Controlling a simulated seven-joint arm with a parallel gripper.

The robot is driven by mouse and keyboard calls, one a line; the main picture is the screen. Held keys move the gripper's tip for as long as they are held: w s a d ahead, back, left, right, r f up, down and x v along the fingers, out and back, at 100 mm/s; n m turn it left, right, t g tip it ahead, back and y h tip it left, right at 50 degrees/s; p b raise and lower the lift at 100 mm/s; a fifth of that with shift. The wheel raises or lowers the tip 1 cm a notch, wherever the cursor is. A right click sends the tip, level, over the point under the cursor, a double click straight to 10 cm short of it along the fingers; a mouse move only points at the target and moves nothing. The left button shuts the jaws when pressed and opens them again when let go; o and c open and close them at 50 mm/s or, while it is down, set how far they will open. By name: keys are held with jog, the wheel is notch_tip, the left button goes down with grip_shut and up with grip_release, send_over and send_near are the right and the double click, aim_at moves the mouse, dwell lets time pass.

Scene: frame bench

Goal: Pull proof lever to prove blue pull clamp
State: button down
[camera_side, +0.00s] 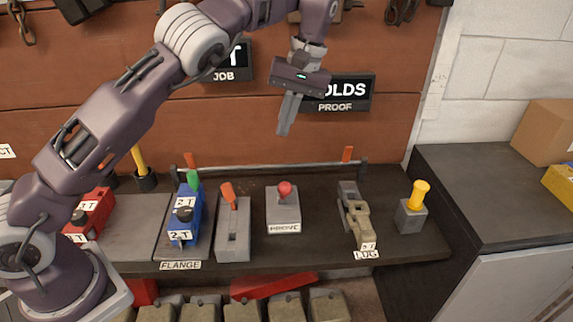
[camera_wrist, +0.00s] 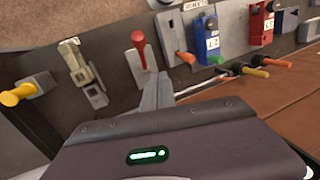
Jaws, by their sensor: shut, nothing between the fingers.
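The blue clamp (camera_side: 184,219), with a green-tipped handle and white tags, stands on the bench above the FLANGE label; it also shows in the wrist view (camera_wrist: 207,38). Right of it, an orange-handled lever (camera_side: 228,194) stands in a slotted grey housing. Further right, a red-knobbed lever (camera_side: 285,188) rises from a grey box with a small label, hard to read, perhaps PROVE. My gripper (camera_side: 283,132) is shut and empty, pointing down, well above the bench and behind the levers. In the wrist view its fingers (camera_wrist: 156,90) are together.
A tan clamp (camera_side: 356,216) at the LUG label and a yellow knob (camera_side: 419,193) stand at right. A red clamp (camera_side: 92,211) is left, partly behind my arm. A rail (camera_side: 318,163) runs behind the fixtures. A PROOF sign (camera_side: 346,92) hangs behind my gripper.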

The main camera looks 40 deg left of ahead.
notch_tip(320, 180, up, 4)
jog(key=w+t+h, duration=0.1)
jog(key=w+h, duration=0.1)
send_over(288, 189)
jog(key=w+a, duration=0.5)
notch_tip(288, 189, down, 10)
jog(key=shift+n, duration=0.3)
jog(key=s+d+f, duration=0.2)
jog(key=shift+s+f, duration=0.1)
jog(key=shift+f, duration=0.2)
jog(key=shift+d, duration=0.1)
jog(key=s+d+f+t, duration=0.1)
jog(key=s+d+f+t+y, duration=0.1)
jog(key=s, duration=0.1)
jog(key=shift+d+f+y, duration=0.15)
jog(key=shift+d+y, duration=0.15)
jog(key=shift+d, duration=0.1)
jog(key=shift+s+d+f, duration=0.25)
jog(key=shift+d+f, duration=0.05)
jog(key=shift+f, duration=0.05)
